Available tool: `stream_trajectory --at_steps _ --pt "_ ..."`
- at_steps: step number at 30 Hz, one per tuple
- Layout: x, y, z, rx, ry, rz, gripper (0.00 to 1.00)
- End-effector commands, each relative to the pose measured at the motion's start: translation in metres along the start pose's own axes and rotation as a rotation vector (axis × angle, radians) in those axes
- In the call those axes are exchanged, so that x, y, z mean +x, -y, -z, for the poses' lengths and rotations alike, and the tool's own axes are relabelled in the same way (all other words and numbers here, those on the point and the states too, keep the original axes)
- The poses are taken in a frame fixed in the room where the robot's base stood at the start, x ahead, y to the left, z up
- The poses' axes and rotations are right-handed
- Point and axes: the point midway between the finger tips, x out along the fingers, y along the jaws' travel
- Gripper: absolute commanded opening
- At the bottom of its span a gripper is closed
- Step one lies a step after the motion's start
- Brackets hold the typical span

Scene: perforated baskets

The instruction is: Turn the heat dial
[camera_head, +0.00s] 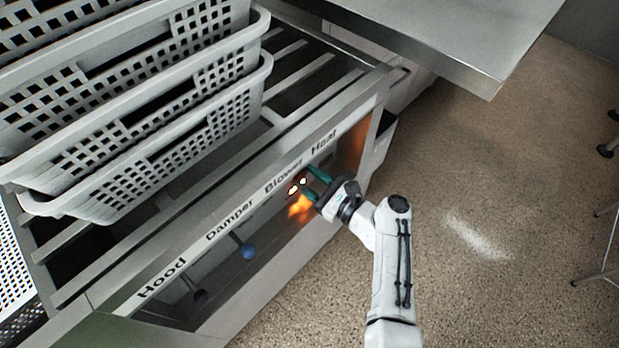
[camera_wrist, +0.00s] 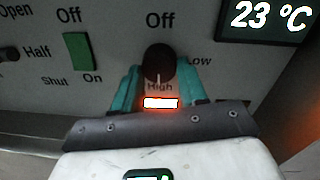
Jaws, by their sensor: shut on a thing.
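In the wrist view the heat dial (camera_wrist: 158,62) is a round dark knob on the grey panel, with "Off" above it, "Low" to its right and "High" below it. Its pale mark points down toward "High". My gripper (camera_wrist: 158,80) has teal fingers on either side of the dial and is shut on it. A bright white-orange light glows just below "High". In the head view my gripper (camera_head: 314,182) reaches the panel under the "Blower" and "Heat" labels. The dial cannot be made out there.
A display (camera_wrist: 265,18) reads 23 °C. A green switch (camera_wrist: 78,52) marked Off and On sits left of the dial. A blue knob (camera_head: 248,251) and a dark knob (camera_head: 200,296) lie further left. Stacked perforated baskets (camera_head: 150,150) stand above the panel. The floor at right is open.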

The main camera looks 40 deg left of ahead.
Motion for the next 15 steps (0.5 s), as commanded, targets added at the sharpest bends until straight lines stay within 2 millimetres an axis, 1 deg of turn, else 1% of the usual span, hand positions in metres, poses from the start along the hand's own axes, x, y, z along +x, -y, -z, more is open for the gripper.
stream_trajectory --at_steps 1,11,12,15 --pt "-0.0012 -0.0001 0.0024 0.005 -0.004 0.003 0.12" --pt "-0.0014 -0.0003 0.0026 0.007 -0.004 0.003 0.12" --pt "-0.0014 -0.0003 0.0026 0.007 -0.004 0.003 0.46" --pt "-0.0011 -0.0003 0.0021 0.006 -0.003 0.002 0.55"
